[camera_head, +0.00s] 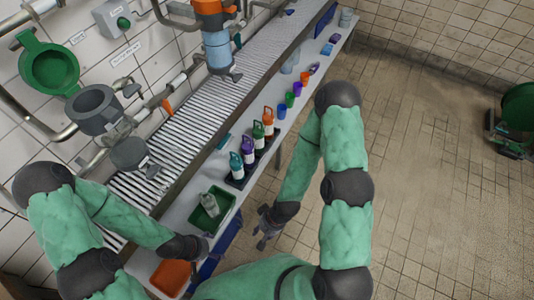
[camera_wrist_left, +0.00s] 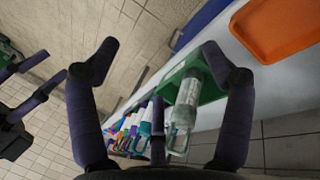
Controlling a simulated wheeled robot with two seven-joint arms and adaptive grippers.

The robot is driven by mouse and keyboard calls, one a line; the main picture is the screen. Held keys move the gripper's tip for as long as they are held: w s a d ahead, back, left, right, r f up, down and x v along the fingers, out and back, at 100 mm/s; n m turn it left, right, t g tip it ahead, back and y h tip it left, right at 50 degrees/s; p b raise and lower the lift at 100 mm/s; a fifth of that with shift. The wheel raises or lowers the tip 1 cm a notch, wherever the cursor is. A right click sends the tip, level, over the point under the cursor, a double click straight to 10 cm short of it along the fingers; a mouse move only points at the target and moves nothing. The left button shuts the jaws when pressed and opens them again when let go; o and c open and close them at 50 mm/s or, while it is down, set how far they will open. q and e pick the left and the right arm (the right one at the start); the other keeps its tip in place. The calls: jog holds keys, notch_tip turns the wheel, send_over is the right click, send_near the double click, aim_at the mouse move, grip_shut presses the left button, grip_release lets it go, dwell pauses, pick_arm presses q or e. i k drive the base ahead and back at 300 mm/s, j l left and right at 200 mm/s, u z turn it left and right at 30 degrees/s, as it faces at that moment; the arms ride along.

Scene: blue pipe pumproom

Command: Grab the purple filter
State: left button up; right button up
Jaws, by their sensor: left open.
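The purple filter (camera_head: 247,150) stands upright with a loop handle in a black rack (camera_head: 236,182) on the white shelf. Teal (camera_head: 236,167), green (camera_head: 258,133) and orange (camera_head: 268,120) filters stand in the same row. The row shows small in the left wrist view (camera_wrist_left: 130,128), where I cannot single out the purple one. My left gripper (camera_head: 203,246) is open and empty near the green tray, short of the rack; its spread fingers show in the wrist view (camera_wrist_left: 160,50). My right gripper (camera_head: 264,228) hangs over the floor side, apart from the rack, fingers spread and empty.
A green tray (camera_head: 228,208) holds a clear, white-banded filter (camera_head: 210,204). An orange tray (camera_head: 170,277) is nearer me. Several coloured cups (camera_head: 290,98) stand farther along the shelf. A roller conveyor (camera_head: 185,135) runs behind it. The tiled floor at right is mostly free.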

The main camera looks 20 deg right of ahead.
aim_at(248, 148)
jog(key=z, duration=0.45)
jog(key=u, duration=0.7)
jog(key=l+u, duration=0.3)
jog(key=u, duration=0.15)
jog(key=i+l+u, duration=0.1)
jog(key=l+u, duration=0.25)
jog(key=u, duration=0.15)
jog(key=l+u, duration=0.3)
jog(key=u, duration=0.15)
jog(key=k+l+u, duration=0.15)
jog(key=u, duration=0.3)
jog(key=l, duration=0.1)
